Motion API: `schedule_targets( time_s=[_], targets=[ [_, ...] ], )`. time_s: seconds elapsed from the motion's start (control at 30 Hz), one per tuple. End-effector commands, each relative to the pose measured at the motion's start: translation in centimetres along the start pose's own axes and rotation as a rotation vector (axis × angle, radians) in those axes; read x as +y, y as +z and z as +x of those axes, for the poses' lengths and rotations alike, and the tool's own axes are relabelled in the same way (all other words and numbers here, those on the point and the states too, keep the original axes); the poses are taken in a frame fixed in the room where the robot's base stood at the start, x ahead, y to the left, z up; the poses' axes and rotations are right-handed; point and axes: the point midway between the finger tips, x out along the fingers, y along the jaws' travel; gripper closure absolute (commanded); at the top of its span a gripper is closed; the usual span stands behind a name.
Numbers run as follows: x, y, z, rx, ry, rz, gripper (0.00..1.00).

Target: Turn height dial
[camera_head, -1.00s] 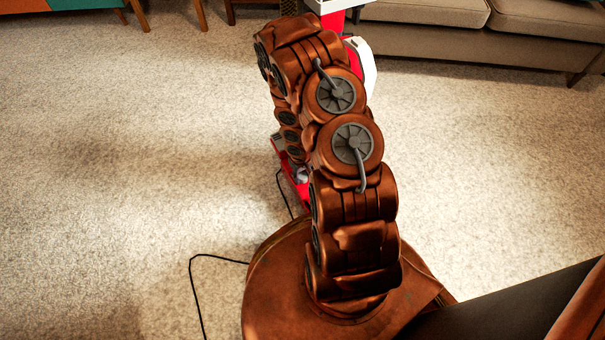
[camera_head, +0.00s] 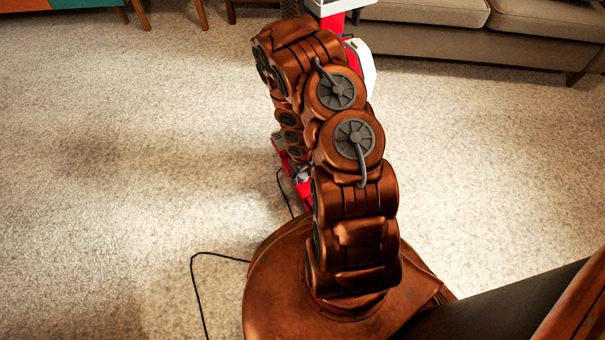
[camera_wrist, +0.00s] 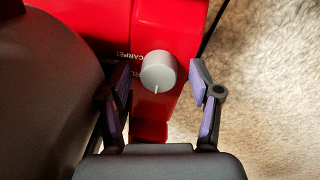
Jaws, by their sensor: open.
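The height dial (camera_wrist: 158,71) is a round grey knob with a white pointer mark, on a red vacuum cleaner head (camera_wrist: 90,20) in the wrist view. The word "CARPET" is printed at its upper left. The pointer faces down in the picture. My gripper (camera_wrist: 162,84) is open, with one purple-padded finger on each side of the dial. I cannot tell whether a finger touches it. In the head view the red vacuum cleaner (camera_head: 303,190) shows only in part behind my arm, and the dial and gripper are hidden there.
A black cord (camera_head: 192,285) lies on the light carpet (camera_head: 100,180) left of my base. A beige sofa (camera_head: 440,50) stands at the back right. Furniture with wooden legs (camera_head: 140,14) stands at the back left. The carpet on the left is clear.

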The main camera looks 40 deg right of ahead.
Motion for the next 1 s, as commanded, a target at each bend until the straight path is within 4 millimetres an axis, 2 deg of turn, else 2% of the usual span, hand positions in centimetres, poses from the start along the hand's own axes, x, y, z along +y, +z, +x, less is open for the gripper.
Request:
schedule_targets(
  time_s=[0.2,0.37,1.0],
  targets=[
    [0.0,0.0,-0.1,0.000,0.000,0.001,0.37],
    [0.1,0.0,-1.1,-0.001,0.002,0.002,0.37],
    [0.0,-0.1,-8.6,0.002,0.000,0.001,0.37]
  ],
)
